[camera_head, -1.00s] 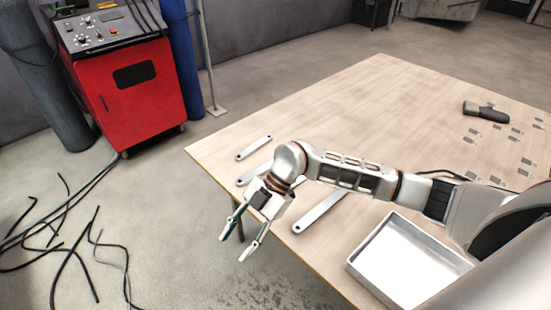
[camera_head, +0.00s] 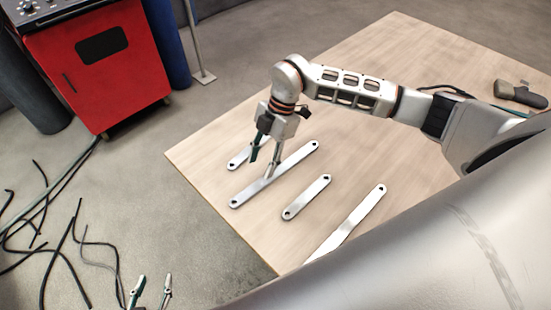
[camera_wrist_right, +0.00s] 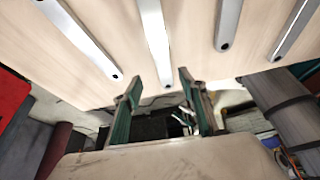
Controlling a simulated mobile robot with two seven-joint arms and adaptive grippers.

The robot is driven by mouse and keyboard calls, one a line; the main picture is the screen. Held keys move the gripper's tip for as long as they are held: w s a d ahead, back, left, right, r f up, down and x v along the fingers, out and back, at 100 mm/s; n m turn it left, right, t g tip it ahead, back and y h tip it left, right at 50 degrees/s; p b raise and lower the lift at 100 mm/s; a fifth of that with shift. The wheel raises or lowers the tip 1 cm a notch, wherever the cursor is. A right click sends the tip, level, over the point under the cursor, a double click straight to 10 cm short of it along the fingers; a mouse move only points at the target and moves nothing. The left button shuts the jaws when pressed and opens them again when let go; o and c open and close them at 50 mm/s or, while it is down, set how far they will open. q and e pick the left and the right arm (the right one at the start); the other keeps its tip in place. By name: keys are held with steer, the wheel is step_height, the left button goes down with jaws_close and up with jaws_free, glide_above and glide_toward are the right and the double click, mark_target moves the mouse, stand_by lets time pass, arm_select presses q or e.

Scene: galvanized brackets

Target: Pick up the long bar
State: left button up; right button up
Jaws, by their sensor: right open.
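Several flat galvanized bars with end holes lie on the wooden table. A long bar (camera_head: 295,161) lies under my right gripper (camera_head: 261,168), and a second long bar (camera_head: 358,216) lies further right, its near end hidden by my body. Short bars lie behind the gripper (camera_head: 238,159) and between the long ones (camera_head: 307,197). My right gripper is open and points down; one finger overlaps the first long bar in the head view, and contact cannot be told. In the right wrist view a bar end (camera_wrist_right: 155,40) reaches between the open fingertips (camera_wrist_right: 158,84). My left gripper (camera_head: 152,282) is open and empty at the bottom edge.
The table (camera_head: 215,150) has free room behind the bars. A dark handheld tool (camera_head: 520,95) lies at its far right. A red machine (camera_head: 100,70) stands on the floor at the left, with loose cables (camera_head: 60,240) below it.

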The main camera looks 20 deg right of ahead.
mark_target(255, 188)
steer(key=shift+s+x, duration=0.15)
steer(key=shift+x, duration=0.7)
steer(key=shift+s+x, duration=0.1)
steer(key=shift+x, duration=0.8)
steer(key=x, duration=0.4)
steer(key=shift+s+f, duration=0.1)
jaws_close()
